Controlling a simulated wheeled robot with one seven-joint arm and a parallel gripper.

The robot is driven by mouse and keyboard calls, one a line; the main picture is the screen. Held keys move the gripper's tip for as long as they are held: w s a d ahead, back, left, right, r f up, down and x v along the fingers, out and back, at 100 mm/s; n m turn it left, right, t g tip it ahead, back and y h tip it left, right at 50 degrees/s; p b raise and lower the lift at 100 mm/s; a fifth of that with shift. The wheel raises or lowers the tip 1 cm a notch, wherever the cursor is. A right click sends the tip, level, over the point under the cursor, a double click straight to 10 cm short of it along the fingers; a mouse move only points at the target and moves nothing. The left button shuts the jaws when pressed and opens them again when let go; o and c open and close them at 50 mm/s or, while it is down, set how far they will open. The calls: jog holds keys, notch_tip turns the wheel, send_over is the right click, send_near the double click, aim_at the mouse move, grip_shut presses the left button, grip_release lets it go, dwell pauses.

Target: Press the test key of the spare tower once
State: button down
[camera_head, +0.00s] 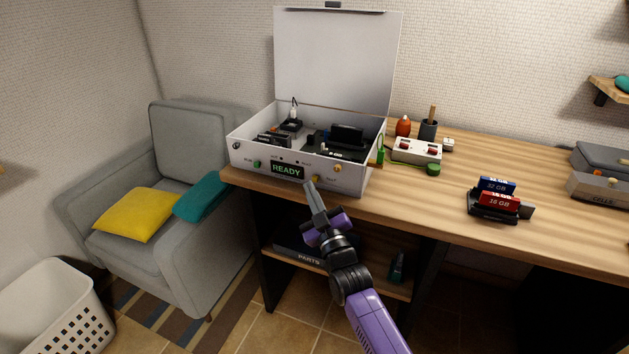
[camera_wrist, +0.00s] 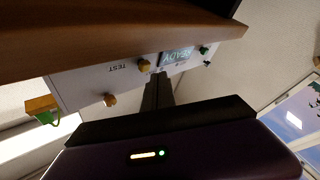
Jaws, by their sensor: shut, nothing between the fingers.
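The spare tower (camera_head: 349,180) is a white case with its lid raised, standing at the left end of the wooden desk. Its front panel has a display reading READY (camera_head: 287,170), also seen upside down in the wrist view (camera_wrist: 176,57). A yellow test key (camera_head: 315,179) sits by the TEST label, right of the display; it shows in the wrist view too (camera_wrist: 144,64). My gripper (camera_head: 309,184) is shut and empty, its tips just in front of the panel close to the key. In the wrist view the tips (camera_wrist: 158,78) look beside the key; contact cannot be told.
A brass knob (camera_head: 337,168) and a green button (camera_head: 257,164) are also on the panel. A rack with memory modules (camera_head: 497,205) stands on the desk to the right. A shelf marked PARTS (camera_head: 308,260) is below the desk. A grey armchair (camera_head: 180,245) stands left.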

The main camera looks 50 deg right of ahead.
jog(key=shift+d, duration=0.1)
jog(key=shift+w+d+b, duration=0.15)
jog(key=shift+d+b, duration=0.2)
jog(key=shift+b, duration=0.1)
jog(key=shift+w+d, duration=0.15)
jog(key=shift+d, duration=0.25)
dwell(0.9)
jog(key=shift+s+a+b, duration=0.35)
jog(key=shift+a, duration=0.5)
